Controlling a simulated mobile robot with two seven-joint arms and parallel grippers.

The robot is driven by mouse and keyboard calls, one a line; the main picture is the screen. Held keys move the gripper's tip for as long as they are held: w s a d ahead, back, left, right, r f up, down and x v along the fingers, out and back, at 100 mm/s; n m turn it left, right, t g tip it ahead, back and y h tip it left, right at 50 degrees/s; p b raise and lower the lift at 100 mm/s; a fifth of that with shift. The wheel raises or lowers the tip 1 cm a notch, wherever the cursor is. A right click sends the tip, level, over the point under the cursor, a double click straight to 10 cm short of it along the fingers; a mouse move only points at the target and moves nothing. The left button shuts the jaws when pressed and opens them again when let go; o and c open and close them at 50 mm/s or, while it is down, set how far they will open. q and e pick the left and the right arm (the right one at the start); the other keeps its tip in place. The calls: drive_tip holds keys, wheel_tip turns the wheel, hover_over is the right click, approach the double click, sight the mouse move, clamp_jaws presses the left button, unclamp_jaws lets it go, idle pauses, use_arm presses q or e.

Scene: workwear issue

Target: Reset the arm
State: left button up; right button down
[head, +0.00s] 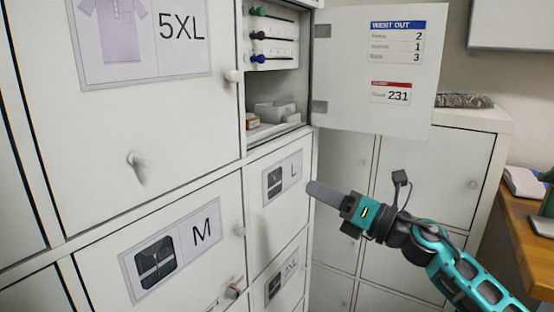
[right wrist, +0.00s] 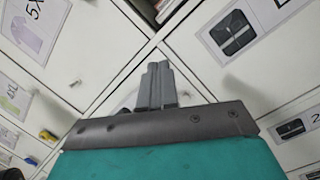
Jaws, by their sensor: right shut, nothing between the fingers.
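My right gripper (head: 322,193) reaches in from the right in the head view, with its grey fingers pointing left. The fingertips are in front of the "L" locker door (head: 278,205); I cannot tell whether they touch it. The right wrist view shows the gripper (right wrist: 158,75) with its fingers together and nothing between them. My left gripper is in neither view.
An upper locker door (head: 375,60) stands open, showing a compartment (head: 275,88) with pegs and small boxes. The "5XL" (head: 140,110) and "M" (head: 165,250) doors are shut. A wooden desk (head: 525,225) is at the right.

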drive_tip(key=s+d+f+m+t+h+p, duration=0.2)
drive_tip(key=s+f+m+h, duration=0.3)
drive_tip(key=f+m, duration=0.6)
drive_tip(key=s+d+f+m+t+h+p, duration=0.1)
drive_tip(key=s+d+f+m+t+h, duration=0.2)
drive_tip(key=s+f+m+h, duration=0.8)
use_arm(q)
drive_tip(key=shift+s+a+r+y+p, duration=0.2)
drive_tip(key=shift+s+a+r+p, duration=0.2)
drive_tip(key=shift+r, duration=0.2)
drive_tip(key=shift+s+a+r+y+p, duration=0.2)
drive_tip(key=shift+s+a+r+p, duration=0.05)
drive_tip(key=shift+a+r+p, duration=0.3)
use_arm(e)
drive_tip(key=s+d+f+m+g, duration=0.1)
drive_tip(key=s+f+m+g, duration=0.2)
drive_tip(key=s+f+m, duration=0.2)
drive_tip(key=s+d+f+m+g+y, duration=0.1)
drive_tip(key=s+f+m+g, duration=0.2)
drive_tip(key=m, duration=0.7)
wheel_tip(320, 180, down, 2)
drive_tip(key=s, duration=0.2)
drive_tip(key=shift+s+d, duration=0.35)
drive_tip(key=shift+s, duration=0.05)
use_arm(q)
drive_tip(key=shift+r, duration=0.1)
